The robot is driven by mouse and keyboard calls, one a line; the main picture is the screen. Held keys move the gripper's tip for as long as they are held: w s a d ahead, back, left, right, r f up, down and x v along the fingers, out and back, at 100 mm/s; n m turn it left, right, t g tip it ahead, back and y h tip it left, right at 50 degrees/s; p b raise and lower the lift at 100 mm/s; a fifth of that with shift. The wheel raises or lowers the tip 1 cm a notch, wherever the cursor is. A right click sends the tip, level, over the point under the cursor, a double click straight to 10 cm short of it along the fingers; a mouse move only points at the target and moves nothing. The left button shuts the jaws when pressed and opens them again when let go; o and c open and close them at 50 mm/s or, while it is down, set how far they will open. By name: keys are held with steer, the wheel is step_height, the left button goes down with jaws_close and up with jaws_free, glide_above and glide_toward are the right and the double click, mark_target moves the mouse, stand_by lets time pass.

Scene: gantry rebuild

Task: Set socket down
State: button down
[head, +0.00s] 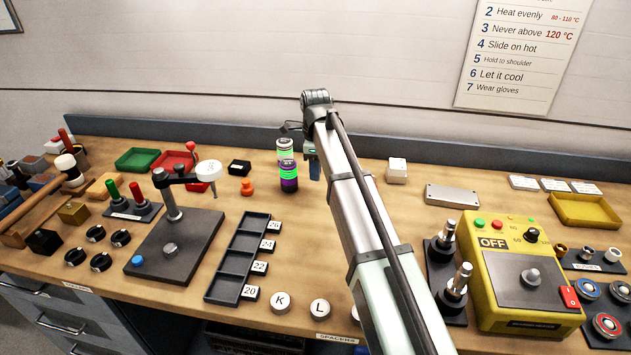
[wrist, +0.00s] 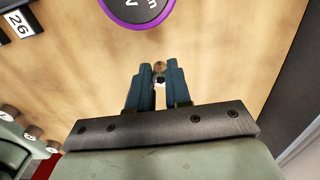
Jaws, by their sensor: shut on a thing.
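My gripper (wrist: 159,80) shows in the wrist view with its two blue fingers shut on a small tan-and-metal piece with a dark opening, which I take to be the socket (wrist: 159,66). Most of the socket is hidden between the fingers. In the head view my gripper (head: 315,168) hangs above the back middle of the bench, just right of the stacked cans. The socket cannot be made out there. The bare wooden bench top (wrist: 222,50) lies below the fingers.
The green and purple cans (head: 287,170) stand close left of my gripper; a purple-rimmed round top (wrist: 137,8) shows in the wrist view. A white block (head: 397,170) and a grey plate (head: 451,196) lie to the right. A black slotted tray (head: 232,262) sits in front left.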

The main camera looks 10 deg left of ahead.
mark_target(316, 191)
steer(key=shift+f, duration=2.05)
steer(key=shift+f, duration=0.15)
steer(key=c, duration=1.1)
jaws_free()
steer(key=shift+o, duration=0.2)
step_height(316, 191, up, 12)
steer(key=shift+r, duration=0.2)
